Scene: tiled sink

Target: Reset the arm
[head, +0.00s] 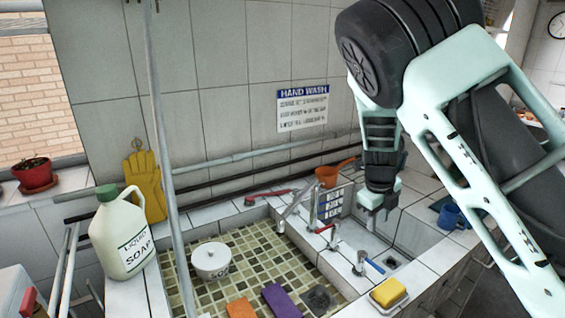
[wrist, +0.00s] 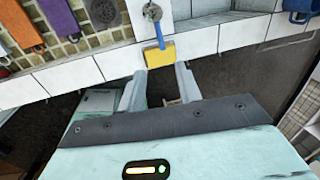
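My arm reaches in from the right in the head view. My gripper (head: 378,208) points down above the small sink basin at the back right. In the wrist view my gripper (wrist: 161,70) shows two pale fingers spread apart with nothing between them. A yellow sponge (wrist: 160,55) shows just beyond the fingertips there, apart from them. The sponge (head: 388,292) lies on the front tiled edge in the head view.
A blue mug (head: 451,216) is at the right.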

